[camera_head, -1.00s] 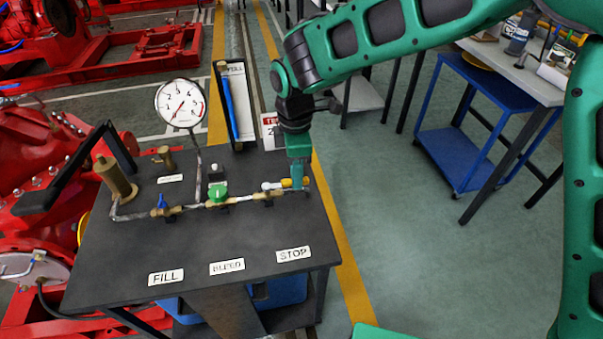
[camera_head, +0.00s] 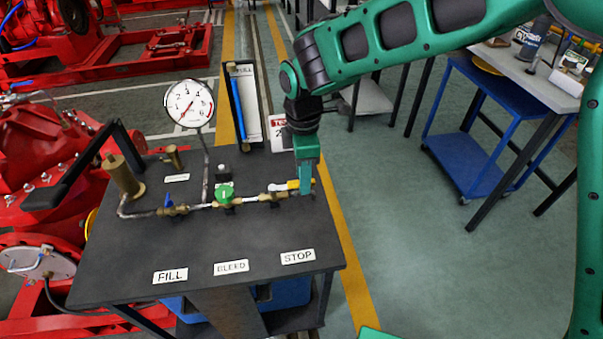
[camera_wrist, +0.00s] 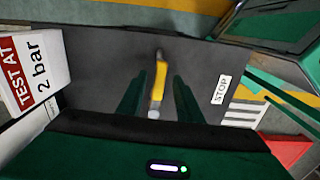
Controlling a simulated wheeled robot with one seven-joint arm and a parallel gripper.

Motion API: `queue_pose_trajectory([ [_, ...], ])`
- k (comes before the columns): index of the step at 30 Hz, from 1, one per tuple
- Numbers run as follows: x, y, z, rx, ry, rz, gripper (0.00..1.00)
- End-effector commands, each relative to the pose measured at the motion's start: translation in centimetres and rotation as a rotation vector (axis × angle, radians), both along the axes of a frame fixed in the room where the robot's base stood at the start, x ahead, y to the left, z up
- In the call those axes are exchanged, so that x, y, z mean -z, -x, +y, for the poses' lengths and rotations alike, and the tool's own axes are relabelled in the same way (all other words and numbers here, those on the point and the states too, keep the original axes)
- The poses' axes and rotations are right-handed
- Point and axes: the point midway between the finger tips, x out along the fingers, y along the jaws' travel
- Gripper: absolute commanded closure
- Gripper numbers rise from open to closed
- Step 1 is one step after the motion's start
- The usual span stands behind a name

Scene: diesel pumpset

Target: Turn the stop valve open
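The stop valve's yellow lever (camera_head: 293,184) is at the right end of the pipe run, behind the STOP label (camera_head: 298,257). In the head view it lies roughly along the pipe, with a whitish part at its left end. In the wrist view the yellow lever (camera_wrist: 159,80) lies between my two fingers, with a visible gap on each side. My gripper (camera_head: 306,186) points down over the right end of the pipe and partly hides the valve. My gripper (camera_wrist: 158,98) is open; contact with the lever cannot be made out.
A green-handled valve (camera_head: 225,192) and a blue-handled valve (camera_head: 168,201) sit left along the same pipe. A pressure gauge (camera_head: 189,103) stands behind them. A "TEST AT 2 bar" sign (camera_wrist: 30,72) is near my gripper. The bench front is clear except for labels.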

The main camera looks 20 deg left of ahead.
Motion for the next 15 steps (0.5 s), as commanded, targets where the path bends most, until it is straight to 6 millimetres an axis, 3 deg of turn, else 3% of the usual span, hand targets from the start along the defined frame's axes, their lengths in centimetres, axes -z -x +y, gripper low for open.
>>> queue_pose_trajectory([
  [5, -1.8, 0.0, 0.1, 0.0, -0.003, -0.002, 0.67],
  [15, -8.0, 0.1, 0.1, -0.001, -0.003, -0.002, 0.67],
])
